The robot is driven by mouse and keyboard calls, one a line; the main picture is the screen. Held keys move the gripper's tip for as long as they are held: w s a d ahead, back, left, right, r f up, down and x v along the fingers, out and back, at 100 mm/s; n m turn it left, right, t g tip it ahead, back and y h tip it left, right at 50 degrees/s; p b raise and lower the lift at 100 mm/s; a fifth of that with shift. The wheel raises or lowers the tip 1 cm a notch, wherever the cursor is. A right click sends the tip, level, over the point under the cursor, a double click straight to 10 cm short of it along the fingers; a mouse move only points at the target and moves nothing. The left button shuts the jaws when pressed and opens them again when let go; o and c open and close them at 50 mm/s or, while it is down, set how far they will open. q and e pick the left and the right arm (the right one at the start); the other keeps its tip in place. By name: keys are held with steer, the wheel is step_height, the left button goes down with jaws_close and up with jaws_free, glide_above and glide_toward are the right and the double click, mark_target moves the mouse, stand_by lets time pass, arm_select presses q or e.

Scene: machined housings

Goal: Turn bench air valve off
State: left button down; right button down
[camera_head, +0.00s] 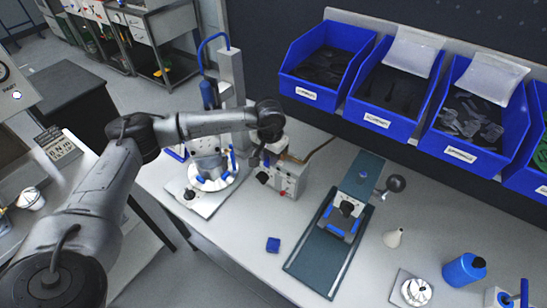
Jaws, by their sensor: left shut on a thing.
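My left arm comes in from the left and bends down at its wrist over the bench. My left gripper (261,164) is shut at the upper left side of a small pale box-shaped unit (289,179) that has a dark knob and small red marks on its front. The gripper is on what looks like the air valve's handle there; the handle is mostly hidden by the fingers, and its angle is too small to tell. My right gripper is not in view.
A round white fixture with blue clamps (212,178) stands just left of the unit. Blue bins (392,122) line the back. Bare bench lies in front of the unit.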

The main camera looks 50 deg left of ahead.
arm_select(q)
steer(key=c, duration=1)
jaws_free()
step_height(320, 180, up, 14)
steer(key=shift+f, duration=0.1)
stand_by(0.4)
